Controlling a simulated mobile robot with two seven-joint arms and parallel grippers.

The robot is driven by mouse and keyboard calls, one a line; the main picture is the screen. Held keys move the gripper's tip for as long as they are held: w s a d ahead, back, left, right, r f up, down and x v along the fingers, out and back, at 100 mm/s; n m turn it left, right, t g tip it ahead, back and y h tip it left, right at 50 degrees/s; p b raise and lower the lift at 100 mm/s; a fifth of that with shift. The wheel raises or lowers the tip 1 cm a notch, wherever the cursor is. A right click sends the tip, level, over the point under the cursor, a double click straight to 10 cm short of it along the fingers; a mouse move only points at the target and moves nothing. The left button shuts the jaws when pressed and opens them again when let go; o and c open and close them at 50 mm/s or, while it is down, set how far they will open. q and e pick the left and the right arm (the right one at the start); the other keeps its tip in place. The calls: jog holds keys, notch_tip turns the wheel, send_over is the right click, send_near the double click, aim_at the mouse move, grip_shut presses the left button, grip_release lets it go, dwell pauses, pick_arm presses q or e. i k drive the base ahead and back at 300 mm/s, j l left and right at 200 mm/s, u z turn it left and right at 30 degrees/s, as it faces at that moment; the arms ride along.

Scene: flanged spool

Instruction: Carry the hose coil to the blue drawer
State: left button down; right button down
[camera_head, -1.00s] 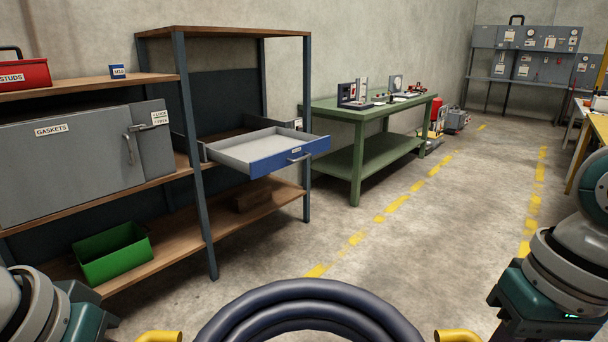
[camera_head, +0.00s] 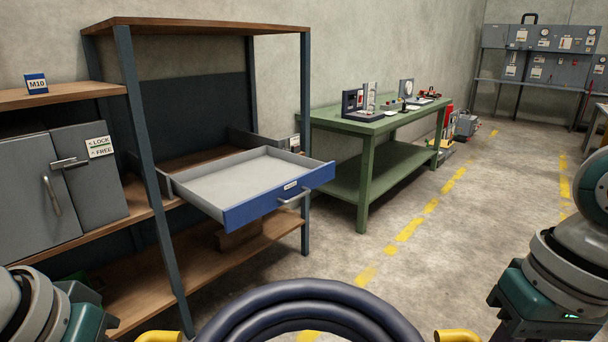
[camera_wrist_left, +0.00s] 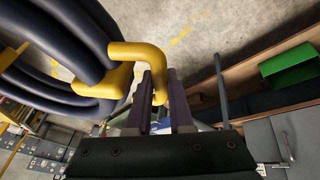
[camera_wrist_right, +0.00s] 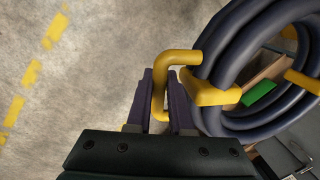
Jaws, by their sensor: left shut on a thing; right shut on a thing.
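The dark blue-black hose coil (camera_head: 310,308) is at the bottom middle of the head view, held in front of me, with yellow handles at its two sides. My left gripper (camera_wrist_left: 158,92) is shut on the left yellow handle (camera_wrist_left: 142,52). My right gripper (camera_wrist_right: 162,92) is shut on the right yellow handle (camera_wrist_right: 180,58). In the head view both gripper fingers are out of frame, and only the handles' tops show. The blue drawer (camera_head: 262,204) is pulled out of the shelf, with a grey, empty-looking inside, ahead of the coil and a little left.
The shelf's blue-grey post (camera_head: 150,170) stands left of the drawer. A grey cabinet (camera_head: 30,195) is on the shelf at the left. A green workbench (camera_head: 362,150) stands behind and right of the drawer. The concrete floor (camera_head: 480,215) with yellow dashes is clear to the right.

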aim_at(252, 181)
jog(key=i, duration=2.75)
jog(key=i+u, duration=0.2)
jog(key=i, duration=0.25)
jog(key=i+l+u, duration=0.2)
jog(key=i, duration=0.2)
jog(key=u, duration=1.2)
